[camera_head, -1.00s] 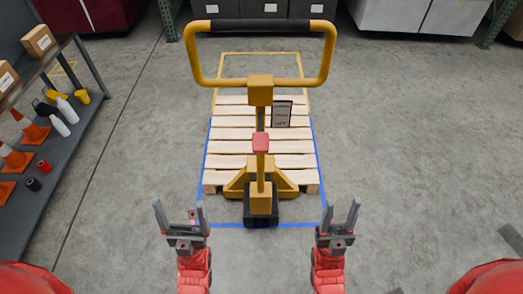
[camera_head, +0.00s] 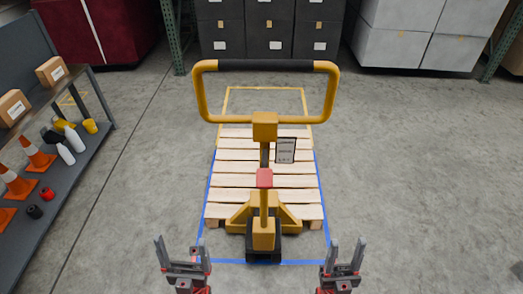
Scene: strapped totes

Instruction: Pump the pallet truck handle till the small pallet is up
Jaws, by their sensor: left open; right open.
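The yellow pallet truck (camera_head: 263,234) stands upright in front of me with its base at the near end of the small wooden pallet (camera_head: 227,181). Its looped handle (camera_head: 328,98) has a black grip bar (camera_head: 265,65) across the top. A red part (camera_head: 264,178) sits on the column. I cannot tell whether the pallet is off the floor. My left gripper (camera_head: 183,252) is open and empty, left of the truck base. My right gripper (camera_head: 344,254) is open and empty, right of it. Both are well below the handle and apart from it.
Blue tape (camera_head: 325,205) outlines the pallet's spot, with a yellow outline (camera_head: 229,100) beyond it. A shelf (camera_head: 84,149) with cones and bottles is at left. Dark totes (camera_head: 270,28) stand behind. Floor on the right is clear.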

